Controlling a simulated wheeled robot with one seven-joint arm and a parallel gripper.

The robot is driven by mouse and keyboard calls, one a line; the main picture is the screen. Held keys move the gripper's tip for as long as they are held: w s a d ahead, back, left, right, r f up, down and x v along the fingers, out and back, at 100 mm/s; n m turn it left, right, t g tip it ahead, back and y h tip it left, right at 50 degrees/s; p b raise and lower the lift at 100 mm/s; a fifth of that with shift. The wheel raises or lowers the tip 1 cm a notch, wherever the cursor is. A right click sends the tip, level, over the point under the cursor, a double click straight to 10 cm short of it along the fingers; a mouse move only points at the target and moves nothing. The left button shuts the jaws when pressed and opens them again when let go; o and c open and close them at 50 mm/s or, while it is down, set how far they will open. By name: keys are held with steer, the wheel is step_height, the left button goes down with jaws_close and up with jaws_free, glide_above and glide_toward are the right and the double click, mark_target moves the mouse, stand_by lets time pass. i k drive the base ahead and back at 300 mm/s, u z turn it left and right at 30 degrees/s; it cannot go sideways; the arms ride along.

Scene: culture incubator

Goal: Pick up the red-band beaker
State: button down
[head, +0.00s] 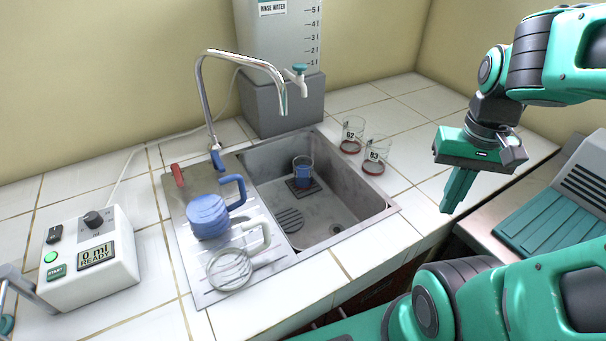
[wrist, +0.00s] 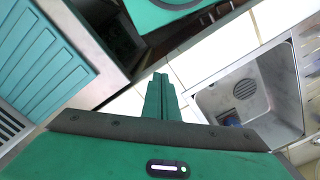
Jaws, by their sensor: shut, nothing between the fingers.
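Two clear beakers with red at the base stand upright on the tiled counter right of the sink. One is the beaker labelled 62 (head: 351,135); the other, nearer my gripper, is the beaker labelled 63 (head: 376,155). A blue-banded beaker (head: 303,172) stands inside the sink; only a bit of blue (wrist: 231,121) shows there in the wrist view. My gripper (head: 449,208) is shut and empty, pointing down, to the right of the beakers and apart from them. Its closed fingers also show in the wrist view (wrist: 161,80). I cannot make out the red-based beakers in the wrist view.
The sink (head: 343,198) has a faucet (head: 240,55) over it and a drainboard (head: 196,283) with a blue jug (head: 208,216) and a clear jug (head: 231,268). A rinse-water tank (head: 284,100) stands behind. A control box (head: 91,255) is left; a teal ribbed surface (head: 550,235) is right.

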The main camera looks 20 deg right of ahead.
mark_target(303, 165)
steer(key=k, duration=1.65)
steer(key=u, duration=0.5)
steer(key=i, duration=1.3)
steer(key=z, duration=0.2)
